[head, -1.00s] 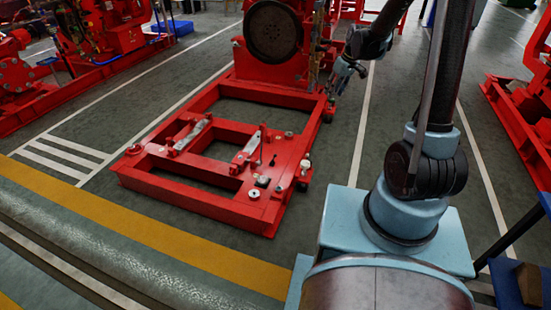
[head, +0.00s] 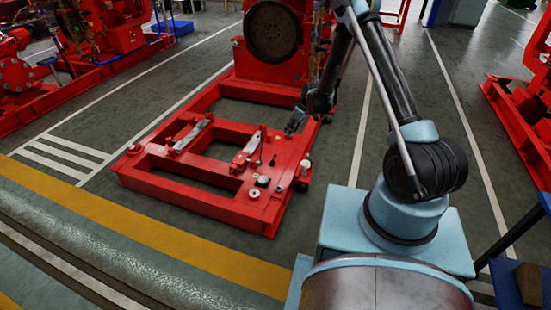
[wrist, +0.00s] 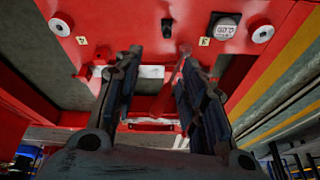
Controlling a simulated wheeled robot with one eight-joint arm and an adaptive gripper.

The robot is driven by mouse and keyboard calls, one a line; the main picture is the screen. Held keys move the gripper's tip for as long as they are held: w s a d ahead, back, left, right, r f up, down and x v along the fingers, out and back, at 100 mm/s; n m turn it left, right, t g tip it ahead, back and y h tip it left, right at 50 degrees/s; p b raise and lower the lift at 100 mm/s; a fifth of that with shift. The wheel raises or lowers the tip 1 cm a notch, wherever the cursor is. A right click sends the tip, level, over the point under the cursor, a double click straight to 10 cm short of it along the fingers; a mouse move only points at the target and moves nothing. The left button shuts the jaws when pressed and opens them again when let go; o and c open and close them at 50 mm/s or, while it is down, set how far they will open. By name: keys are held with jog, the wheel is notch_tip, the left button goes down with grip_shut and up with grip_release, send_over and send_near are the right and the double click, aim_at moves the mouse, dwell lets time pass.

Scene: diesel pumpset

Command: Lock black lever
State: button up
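A small black lever (head: 273,159) stands on the front right part of the red pumpset frame (head: 215,202). A short black upright piece (wrist: 166,29) shows ahead of the fingers in the wrist view; I cannot tell for sure whether it is the same lever. My gripper (head: 293,124) is above the frame's right side, behind the lever and apart from it in the head view. In the wrist view my gripper (wrist: 158,62) has its two fingers spread, with nothing held between them. The right finger hides part of the panel.
A round gauge (wrist: 224,28) sits beside a white knob (wrist: 262,33) on the red panel; another white knob (wrist: 61,26) is at left. A large dark flywheel (head: 272,37) stands behind.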

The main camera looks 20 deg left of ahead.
send_near(275, 156)
jog(key=shift+n, duration=0.4)
jog(key=x, duration=0.7)
jog(key=w+x, duration=0.1)
jog(key=x, duration=0.2)
jog(key=shift+f, duration=0.3)
jog(key=shift+c, duration=0.5)
grip_shut()
